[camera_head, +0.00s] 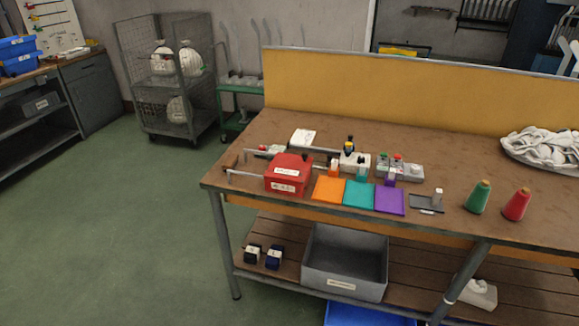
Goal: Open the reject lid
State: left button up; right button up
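A red box (289,175) with white labels on its top and front stands near the front left of the workbench. Its top looks closed, and its inside is hidden. The labels are too small to read, so I cannot tell for sure that this is the reject box. Neither of my grippers shows in the head view.
Orange (328,189), teal (358,195) and purple (390,201) mats lie right of the box on the workbench (455,183). A grey bin (345,287) sits below. Floor at left is clear.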

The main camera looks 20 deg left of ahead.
aim_at(287, 166)
jog(key=i+j+z, duration=0.1)
jog(key=i+z, duration=0.35)
jog(key=i, duration=0.4)
